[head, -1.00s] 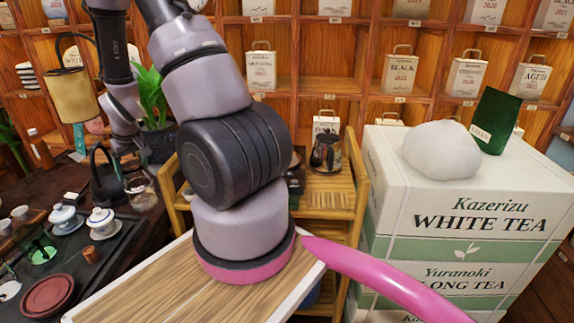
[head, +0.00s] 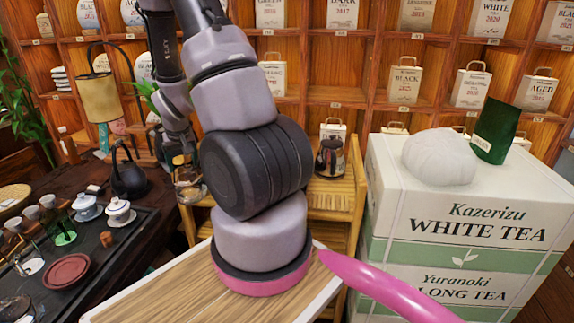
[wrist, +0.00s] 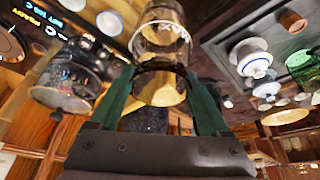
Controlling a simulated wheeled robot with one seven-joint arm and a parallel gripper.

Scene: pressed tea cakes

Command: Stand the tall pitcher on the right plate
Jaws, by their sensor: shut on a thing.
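My gripper (wrist: 165,88) has green fingers shut on a clear glass pitcher (wrist: 160,45); amber shows through the glass. In the head view the held glass pitcher (head: 188,186) hangs beside my arm, near the right edge of the dark tea table, and my gripper is largely hidden. A round red-brown plate (head: 68,272) lies on the table at lower left, well away from the pitcher. Another dark round dish (head: 14,308) is cut off at the lower-left corner. I cannot tell whether these are the two plates.
A black kettle (head: 129,178) stands left of the held pitcher. Lidded white cups (head: 119,211) stand on a dark tray. In the wrist view another glass vessel (wrist: 68,80) is at left. Stacked tea boxes (head: 480,225) fill the right, and a bamboo shelf (head: 335,195) stands behind my arm.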

